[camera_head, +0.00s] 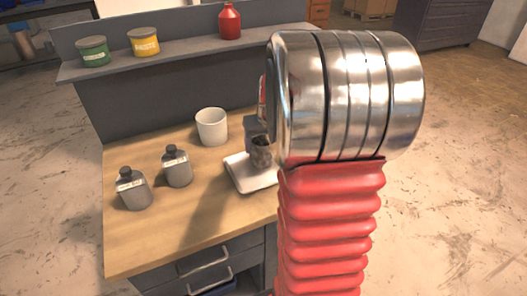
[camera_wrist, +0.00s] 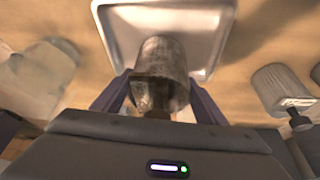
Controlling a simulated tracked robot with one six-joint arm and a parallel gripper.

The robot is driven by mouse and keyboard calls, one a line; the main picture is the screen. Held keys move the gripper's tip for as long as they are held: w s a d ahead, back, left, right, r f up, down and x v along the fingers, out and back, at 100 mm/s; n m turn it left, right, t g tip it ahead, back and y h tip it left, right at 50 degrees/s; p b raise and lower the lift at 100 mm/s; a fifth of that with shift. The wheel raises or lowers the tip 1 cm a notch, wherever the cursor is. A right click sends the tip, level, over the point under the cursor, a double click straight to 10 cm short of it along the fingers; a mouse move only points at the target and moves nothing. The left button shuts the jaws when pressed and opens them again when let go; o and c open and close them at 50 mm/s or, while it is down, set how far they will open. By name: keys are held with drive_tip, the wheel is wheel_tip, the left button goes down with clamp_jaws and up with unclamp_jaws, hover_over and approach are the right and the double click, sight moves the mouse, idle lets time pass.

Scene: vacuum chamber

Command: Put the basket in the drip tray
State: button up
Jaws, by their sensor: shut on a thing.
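The basket, a small dark grey, worn-looking cylinder (camera_head: 261,154), is between the fingers of my gripper (camera_wrist: 160,92). In the wrist view the basket (camera_wrist: 163,58) sits upright-looking between the two fingers, its far end overlapping the drip tray. The drip tray, a shallow pale square tray with a raised rim (camera_head: 240,178), lies on the wooden bench top; it also shows in the wrist view (camera_wrist: 212,42). In the head view the basket is over the tray's back right part. I cannot tell whether it touches the tray floor. My arm hides the tray's right side.
A white cup (camera_head: 212,126) stands behind the tray. Two grey bottles with dark caps (camera_head: 177,166) (camera_head: 133,188) stand to the left. A shelf (camera_head: 188,52) above holds a green tin (camera_head: 93,51), a yellow tin (camera_head: 144,42) and a red bottle (camera_head: 230,21). The front left bench top is clear.

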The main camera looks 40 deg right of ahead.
drive_tip(key=shift+f, duration=1.7)
drive_tip(key=shift+f, duration=0.1)
drive_tip(key=o, duration=1.4)
drive_tip(key=v, duration=1.2)
drive_tip(key=shift+a, duration=0.1)
